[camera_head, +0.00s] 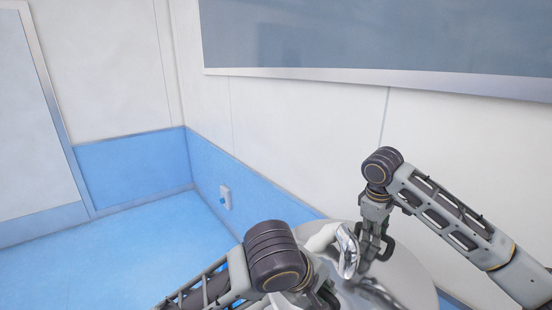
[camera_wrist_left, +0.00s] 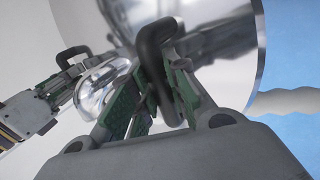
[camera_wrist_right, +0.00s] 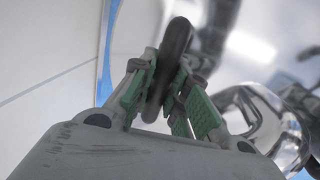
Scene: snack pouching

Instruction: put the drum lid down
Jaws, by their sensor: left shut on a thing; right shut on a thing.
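The drum lid (camera_head: 415,278) is a large round silvery disc at the bottom right of the head view, partly hidden by my arms. My left gripper (camera_head: 325,296) is low over its near side. In the left wrist view its green-padded fingers are shut on a black loop handle (camera_wrist_left: 151,62), with the lid's shiny surface (camera_wrist_left: 240,75) behind. My right gripper (camera_head: 374,252) is on the lid's far side. In the right wrist view its fingers are shut on a second black handle (camera_wrist_right: 172,65). Whether the lid touches anything beneath is hidden.
A shiny chrome fitting (camera_head: 347,250) stands between my grippers; it also shows in the right wrist view (camera_wrist_right: 250,112). A white wall with a window (camera_head: 380,40) runs close behind. The blue floor (camera_head: 110,255) at the left is clear.

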